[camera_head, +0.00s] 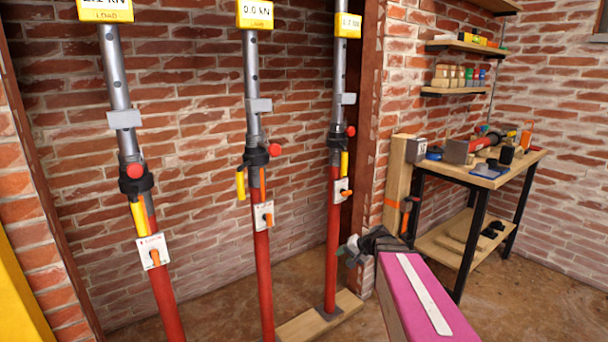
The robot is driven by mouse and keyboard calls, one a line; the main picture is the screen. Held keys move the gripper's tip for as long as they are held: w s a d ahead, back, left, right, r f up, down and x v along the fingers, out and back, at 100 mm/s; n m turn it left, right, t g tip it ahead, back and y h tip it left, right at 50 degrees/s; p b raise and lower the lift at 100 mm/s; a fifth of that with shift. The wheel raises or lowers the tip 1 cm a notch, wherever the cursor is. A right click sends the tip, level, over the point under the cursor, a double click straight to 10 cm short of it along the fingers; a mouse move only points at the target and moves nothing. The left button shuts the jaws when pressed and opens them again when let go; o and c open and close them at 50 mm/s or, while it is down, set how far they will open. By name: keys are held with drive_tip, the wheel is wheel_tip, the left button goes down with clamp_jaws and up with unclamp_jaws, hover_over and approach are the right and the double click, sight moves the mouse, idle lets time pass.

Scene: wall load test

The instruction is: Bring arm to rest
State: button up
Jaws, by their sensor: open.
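My gripper (348,252) is at the lower middle right, small and partly hidden by the dark wrist behind it. Its jaws look apart, and I see nothing between them. My pink arm link with a white strip runs from it to the bottom edge. Three red and grey props stand upright in front of the brick wall: a left prop (168,300), a middle prop (263,280) and a right prop (333,235). The gripper is to the right of the right prop and looks apart from it, though depth is hard to judge.
A workbench (527,162) with tools stands at the right, below wall shelves (466,47). A wooden board (300,325) lies under the props. The middle load display (255,14) reads 0.0 kN. Bare floor (545,305) lies at the lower right.

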drive_tip(key=s+d+f+n+g+h, duration=0.1)
drive_tip(key=s+f+n+g+h, duration=0.1)
drive_tip(key=s, duration=0.5)
drive_tip(key=s+d+f+n+g+h, duration=0.1)
drive_tip(key=s+d+f+g+h, duration=0.1)
drive_tip(key=s+f+h, duration=0.2)
drive_tip(key=s+h, duration=0.1)
drive_tip(key=s, duration=0.2)
drive_tip(key=shift+s+f+n+g+h, duration=0.3)
drive_tip(key=shift+n+g, duration=0.1)
